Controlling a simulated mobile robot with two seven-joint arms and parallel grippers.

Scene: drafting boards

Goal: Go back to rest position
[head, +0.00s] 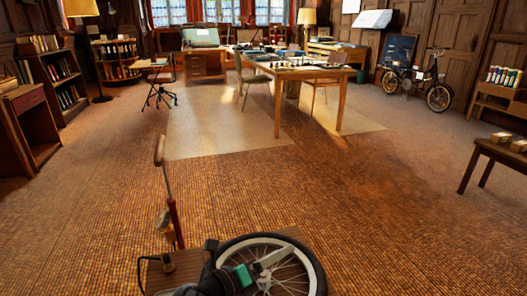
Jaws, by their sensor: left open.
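My left gripper (264,268) is at the bottom of the head view, a dark arm end with a green patch and grey fingers. It is open and lies over the spokes of a wheel (312,262) with a black tyre. I cannot tell whether the fingers touch the spokes. The wheel is on or just above a small wooden table (158,272), cut off by the bottom edge. My right gripper is not in view.
An upright pump-like tool (172,205) with a red tube and wooden handle stands left of the wheel. Open brown floor (330,190) lies ahead. A long wooden table (342,72), a bicycle (412,80) and bookshelves (62,80) stand farther off. A low bench (500,152) is at right.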

